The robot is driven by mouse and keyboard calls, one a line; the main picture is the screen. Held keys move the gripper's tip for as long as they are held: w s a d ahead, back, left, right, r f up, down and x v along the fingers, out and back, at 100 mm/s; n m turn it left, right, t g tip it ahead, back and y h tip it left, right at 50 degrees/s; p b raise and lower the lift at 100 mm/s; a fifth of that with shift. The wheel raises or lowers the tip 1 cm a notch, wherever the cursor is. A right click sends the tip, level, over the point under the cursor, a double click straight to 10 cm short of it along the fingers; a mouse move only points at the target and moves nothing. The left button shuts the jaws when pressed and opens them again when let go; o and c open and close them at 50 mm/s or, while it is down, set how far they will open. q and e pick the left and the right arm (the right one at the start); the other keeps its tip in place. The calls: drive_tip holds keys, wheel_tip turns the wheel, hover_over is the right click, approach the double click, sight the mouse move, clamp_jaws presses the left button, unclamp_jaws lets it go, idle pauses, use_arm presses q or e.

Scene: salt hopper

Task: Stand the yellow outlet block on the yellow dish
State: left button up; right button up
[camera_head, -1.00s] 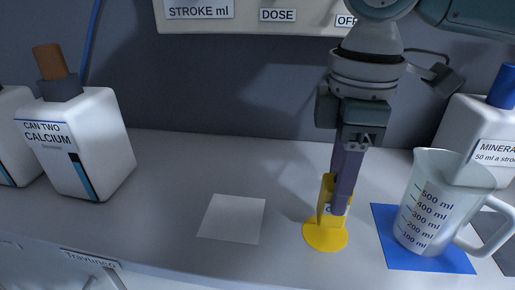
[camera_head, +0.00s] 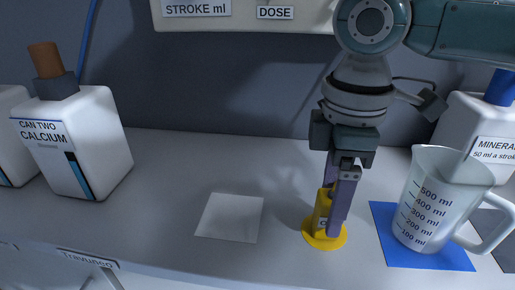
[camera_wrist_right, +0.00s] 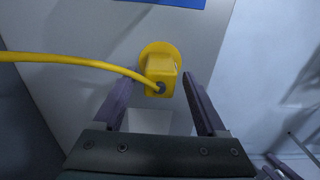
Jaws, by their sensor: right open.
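The yellow outlet block (camera_head: 321,208) stands upright on the yellow dish (camera_head: 326,241), a flat round disc on the grey shelf. The right wrist view also shows the block (camera_wrist_right: 161,76) over the dish (camera_wrist_right: 158,49), with a yellow cable (camera_wrist_right: 75,59) running from it to the left. My right gripper (camera_head: 333,208) points down around the block from above, with its fingers spread. In the wrist view the open fingers (camera_wrist_right: 160,92) lie either side of the block, with gaps showing between them and it. My left gripper is not in view.
A measuring jug (camera_head: 430,205) stands on a blue mat (camera_head: 391,214) to the right. A white square (camera_head: 229,217) lies left of the dish. A calcium can (camera_head: 76,140) stands at the left, a mineral can (camera_head: 489,142) at the right. A panel hangs above.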

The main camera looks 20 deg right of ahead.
drive_tip(key=shift+r, duration=0.15)
wheel_tip(320, 180, up, 12)
drive_tip(key=p, duration=0.2)
drive_tip(key=s+a+f+m+t+y, duration=0.25)
drive_tip(key=s+a+f, duration=0.35)
drive_tip(key=a+f, duration=0.45)
drive_tip(key=s+d+f+m+t+h, duration=0.1)
drive_tip(key=s+d+f+m+h, duration=0.1)
drive_tip(key=s+d+m, duration=0.5)
drive_tip(key=s+f, duration=0.1)
drive_tip(key=s, duration=0.2)
drive_tip(key=shift+d, duration=0.2)
drive_tip(key=shift+m, duration=0.25)
